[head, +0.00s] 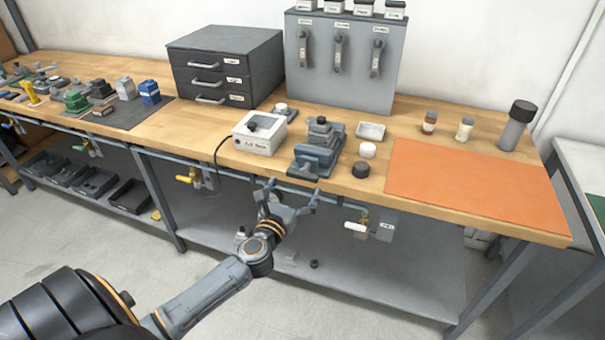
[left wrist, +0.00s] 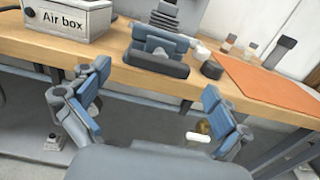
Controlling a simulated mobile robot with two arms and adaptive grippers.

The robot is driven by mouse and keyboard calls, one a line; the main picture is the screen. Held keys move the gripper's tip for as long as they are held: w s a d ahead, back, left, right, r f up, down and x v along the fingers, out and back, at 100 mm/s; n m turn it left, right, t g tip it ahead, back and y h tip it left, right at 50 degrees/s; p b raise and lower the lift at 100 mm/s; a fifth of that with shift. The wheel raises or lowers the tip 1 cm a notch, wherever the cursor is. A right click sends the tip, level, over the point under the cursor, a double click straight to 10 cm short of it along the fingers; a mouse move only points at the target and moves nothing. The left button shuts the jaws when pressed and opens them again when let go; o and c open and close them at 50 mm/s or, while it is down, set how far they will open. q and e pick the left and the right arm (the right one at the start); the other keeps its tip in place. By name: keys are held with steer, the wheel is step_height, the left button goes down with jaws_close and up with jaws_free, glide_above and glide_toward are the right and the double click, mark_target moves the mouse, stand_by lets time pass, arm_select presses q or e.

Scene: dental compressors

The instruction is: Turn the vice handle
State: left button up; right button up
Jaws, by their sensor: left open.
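A blue-grey vice (head: 318,148) stands near the front edge of the wooden workbench. In the left wrist view the vice (left wrist: 158,52) is ahead, between and beyond my fingers. I cannot clearly make out its handle in either view. My left gripper (head: 293,187) is open and empty, in front of the bench edge just below the vice. Its two spread blue fingers also frame the left wrist view (left wrist: 157,80). It appears apart from the vice. My right gripper is not in view.
A white air box (head: 260,133) stands left of the vice. A black round piece (head: 361,170) and an orange mat (head: 470,185) are to its right. A grey drawer cabinet (head: 225,65) stands behind. Valves with white and yellow handles hang under the bench edge (head: 430,205).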

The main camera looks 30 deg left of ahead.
mark_target(301, 177)
arm_select(q)
steer(key=x, duration=0.5)
steer(key=shift+w, duration=0.25)
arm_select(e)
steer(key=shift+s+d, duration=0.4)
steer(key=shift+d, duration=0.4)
arm_select(q)
steer(key=c, duration=1)
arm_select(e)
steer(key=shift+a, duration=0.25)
